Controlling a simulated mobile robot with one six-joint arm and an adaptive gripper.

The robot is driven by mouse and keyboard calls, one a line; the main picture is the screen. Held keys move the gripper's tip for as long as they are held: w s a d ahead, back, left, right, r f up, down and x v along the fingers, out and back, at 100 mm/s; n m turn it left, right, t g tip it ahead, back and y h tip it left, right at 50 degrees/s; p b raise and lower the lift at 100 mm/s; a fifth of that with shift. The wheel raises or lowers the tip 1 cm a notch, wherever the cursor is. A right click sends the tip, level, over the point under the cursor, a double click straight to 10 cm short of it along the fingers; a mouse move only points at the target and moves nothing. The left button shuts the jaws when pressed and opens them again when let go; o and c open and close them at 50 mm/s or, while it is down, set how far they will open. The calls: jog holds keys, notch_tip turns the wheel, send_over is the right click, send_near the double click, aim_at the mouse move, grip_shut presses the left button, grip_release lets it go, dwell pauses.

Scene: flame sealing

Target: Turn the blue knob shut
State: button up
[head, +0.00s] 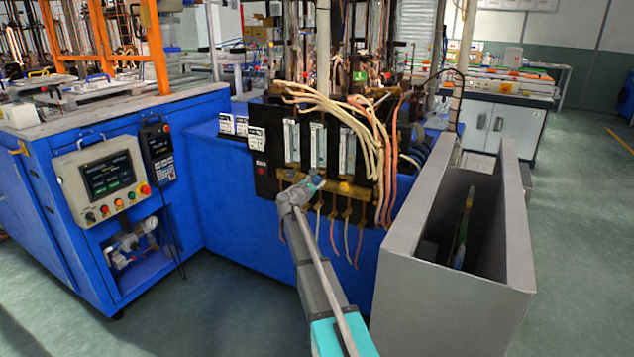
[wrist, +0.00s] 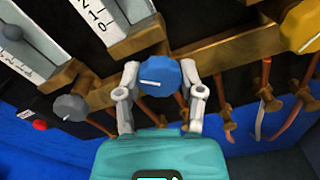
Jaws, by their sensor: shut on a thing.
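The blue knob (wrist: 161,78) is at the middle of the wrist view, on a brass manifold bar (wrist: 215,54). It has a scalloped rim and a white line on its face, tilted slightly from horizontal. My gripper (wrist: 160,92) has one finger on each side of the knob and is shut on it. In the head view my gripper (head: 298,192) reaches the manifold below the flow meters, and the blue knob (head: 316,180) shows only in small part there.
A yellow knob (wrist: 301,27) is to the right and a grey knob (wrist: 70,107) to the left on the same bar. Flow meters (head: 318,146) stand above. Hoses (head: 348,205) hang below. A grey open-topped box (head: 448,290) stands close on the right of my arm.

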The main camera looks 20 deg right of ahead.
jog(key=o, duration=1.2)
jog(key=shift+w, duration=0.1)
jog(key=shift+c, duration=0.2)
jog(key=shift+a, duration=0.1)
jog(key=shift+s+a, duration=0.35)
jog(key=shift+s, duration=0.1)
jog(key=v, duration=1)
jog(key=shift+s+a, duration=0.25)
jog(key=shift+a, duration=0.1)
